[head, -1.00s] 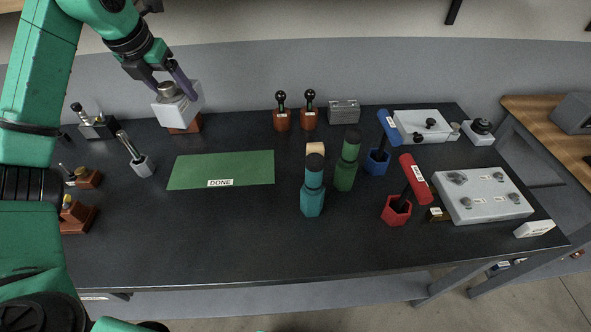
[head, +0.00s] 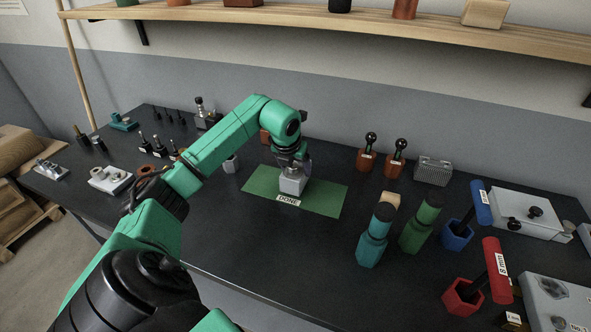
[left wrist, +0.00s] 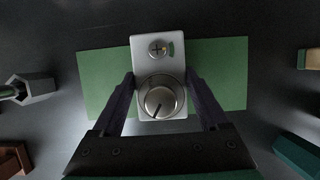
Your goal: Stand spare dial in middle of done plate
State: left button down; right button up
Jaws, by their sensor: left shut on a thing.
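The spare dial, a pale grey block with a round metal knob, shows in the head view (head: 292,184) and the left wrist view (left wrist: 148,48). My left gripper (head: 293,166) is shut on it, with one finger on each side of the block in the left wrist view (left wrist: 160,88). The green done plate (head: 325,198) lies flat on the dark bench, and it also shows in the left wrist view (left wrist: 98,88). The dial is upright over the plate's middle part, near the DONE label. I cannot tell whether its base touches the plate. My right gripper is out of view.
Teal (head: 374,236) and green (head: 420,222) bottle-like tools stand right of the plate. Two brown-based knobs (head: 367,160) (head: 394,165) stand behind it. Blue (head: 458,234) and red (head: 463,296) holders are farther right. A wooden shelf (head: 300,20) runs above. Bench in front of the plate is clear.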

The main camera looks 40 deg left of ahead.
pick_arm(q)
jog(key=shift+f, duration=0.5)
jog(key=shift+w, duration=0.1)
jog(key=shift+f, duration=0.1)
jog(key=shift+c, duration=1.5)
grip_release()
jog(key=shift+f, duration=0.15)
jog(key=o, duration=0.3)
